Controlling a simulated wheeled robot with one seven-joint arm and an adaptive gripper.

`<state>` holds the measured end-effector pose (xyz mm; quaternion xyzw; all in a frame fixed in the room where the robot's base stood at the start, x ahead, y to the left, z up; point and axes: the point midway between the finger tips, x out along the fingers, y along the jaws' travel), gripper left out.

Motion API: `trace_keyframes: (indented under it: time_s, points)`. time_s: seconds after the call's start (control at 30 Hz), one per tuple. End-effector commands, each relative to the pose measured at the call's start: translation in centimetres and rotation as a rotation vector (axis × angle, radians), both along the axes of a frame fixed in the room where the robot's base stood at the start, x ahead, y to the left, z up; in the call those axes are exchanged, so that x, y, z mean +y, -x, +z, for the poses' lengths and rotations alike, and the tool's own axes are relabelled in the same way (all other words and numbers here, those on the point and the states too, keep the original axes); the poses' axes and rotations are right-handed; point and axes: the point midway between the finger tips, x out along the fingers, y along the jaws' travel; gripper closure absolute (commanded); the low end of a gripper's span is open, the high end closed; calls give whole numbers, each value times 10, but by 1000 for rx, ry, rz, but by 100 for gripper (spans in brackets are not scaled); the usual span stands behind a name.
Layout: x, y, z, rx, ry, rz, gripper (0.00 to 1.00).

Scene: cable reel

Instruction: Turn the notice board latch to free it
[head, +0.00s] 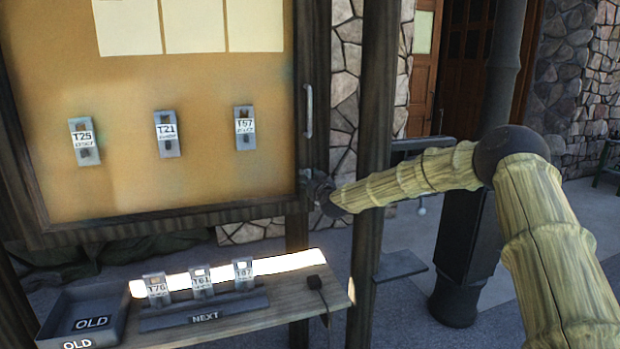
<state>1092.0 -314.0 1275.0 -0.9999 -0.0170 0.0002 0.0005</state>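The notice board (200,190) fills the upper left, with a tan panel in a dark wooden frame. A pale vertical handle (309,110) is on the right side of its frame. My arm comes in from the right, and my gripper (314,186) is at the lower right corner of the frame, below the handle. Small dark parts are bunched there. I cannot separate the latch from my gripper's fingers, or tell whether they touch. The fingers are too small and dark to show whether they are open or shut.
Tags T25 (84,141), T21 (167,134) and T57 (244,128) hang on the board. Below, a wooden shelf (290,306) carries three tags on a NEXT rack (205,315), beside an OLD tray (85,298). A dark post (376,100) stands close right of the board.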

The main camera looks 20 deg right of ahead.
Motion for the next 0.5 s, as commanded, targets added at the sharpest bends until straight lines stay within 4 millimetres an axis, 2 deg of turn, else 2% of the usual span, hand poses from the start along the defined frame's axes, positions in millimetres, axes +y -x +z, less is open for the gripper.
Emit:
trace_keyframes:
  time_s: [0.17, 0.33, 0.37, 0.5]
  points:
    - [0, 0, 0, 0, 0, 0, 66]
    - [0, 0, 0, 0, 0, 0, 97]
    - [0, 0, 0, 0, 0, 0, 100]
    - [0, 0, 0, 0, 0, 0, 100]
